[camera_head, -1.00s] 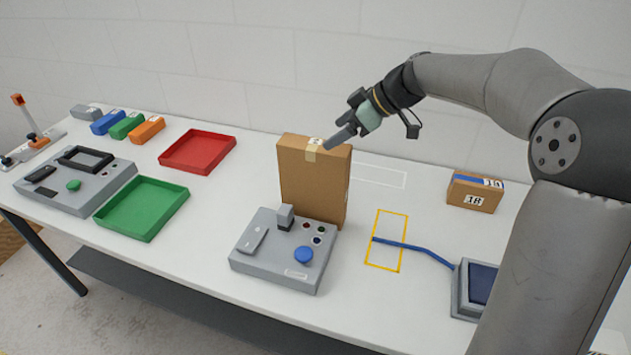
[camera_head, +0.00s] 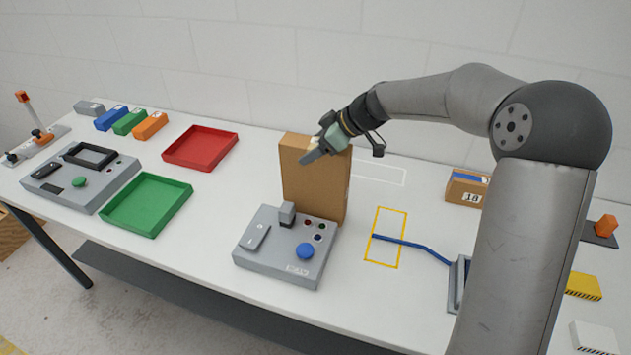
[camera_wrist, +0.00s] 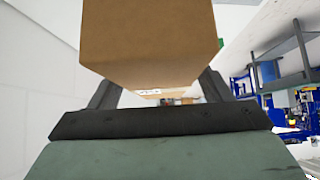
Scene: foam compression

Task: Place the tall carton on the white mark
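The tall brown carton (camera_head: 312,190) stands upright on the table behind a grey control box; it also fills the top of the wrist view (camera_wrist: 150,40). My gripper (camera_head: 312,152) is at its upper right end, with one dark finger in front of the broad face. In the wrist view the fingers (camera_wrist: 158,92) are spread wide, one toward each side of the carton. Their tips are hidden behind it, and I cannot see whether they touch it. The white mark (camera_head: 379,175), a thin white rectangle outline, lies on the table to the right of the carton, partly behind it.
The grey control box (camera_head: 283,245) with a blue button stands close in front of the carton. A yellow outlined rectangle (camera_head: 385,238) with a blue strap (camera_head: 415,247) lies to the right. A small carton (camera_head: 466,187) is farther right. Red (camera_head: 200,147) and green (camera_head: 146,204) trays are left.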

